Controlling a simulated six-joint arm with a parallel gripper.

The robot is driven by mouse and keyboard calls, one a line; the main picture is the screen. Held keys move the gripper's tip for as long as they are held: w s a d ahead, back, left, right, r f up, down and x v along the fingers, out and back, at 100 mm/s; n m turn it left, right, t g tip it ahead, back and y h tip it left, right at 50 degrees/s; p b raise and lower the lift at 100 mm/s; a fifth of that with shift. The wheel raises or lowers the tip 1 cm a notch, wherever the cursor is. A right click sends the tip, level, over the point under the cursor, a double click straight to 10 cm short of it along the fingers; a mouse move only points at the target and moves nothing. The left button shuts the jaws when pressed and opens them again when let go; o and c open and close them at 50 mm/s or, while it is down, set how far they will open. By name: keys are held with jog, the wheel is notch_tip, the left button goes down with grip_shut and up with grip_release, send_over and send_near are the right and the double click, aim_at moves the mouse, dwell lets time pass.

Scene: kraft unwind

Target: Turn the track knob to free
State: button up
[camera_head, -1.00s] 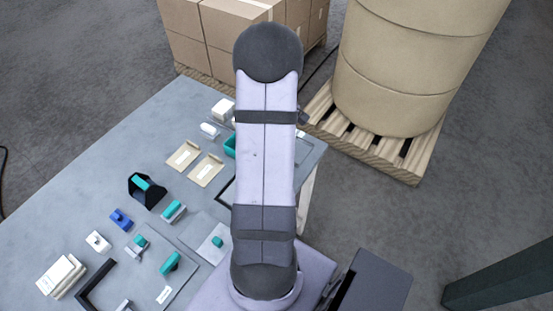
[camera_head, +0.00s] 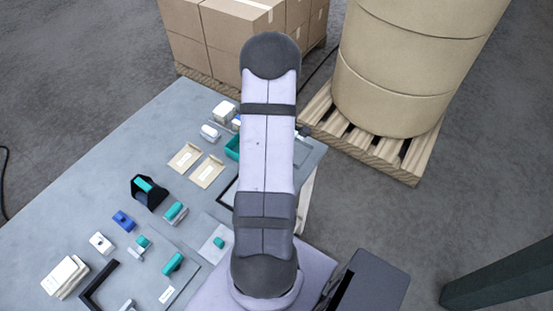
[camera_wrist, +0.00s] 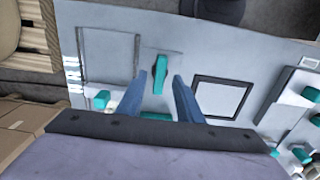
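In the wrist view, my gripper (camera_wrist: 160,76) has its two blue fingers spread apart with nothing held between them. An upright teal knob (camera_wrist: 160,72) on a pale panel (camera_wrist: 118,20) shows in the gap between the fingertips. I cannot tell whether the fingers are level with it or above it, and no contact is visible. Which knob is the track knob cannot be read from any label. In the head view my arm hides the gripper and that part of the table.
The grey table (camera_head: 130,140) carries teal-handled parts, including a knob (camera_head: 173,263) on a plate, plus a black-and-teal holder (camera_head: 148,190) and two tan trays (camera_head: 185,158). In the wrist view, a dark square frame (camera_wrist: 222,78) lies right of the fingers. Boxes and a large roll (camera_head: 405,70) stand behind.

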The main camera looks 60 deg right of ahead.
jog(key=shift+f+p, duration=0.3)
jog(key=shift+f, duration=0.75)
grip_shut()
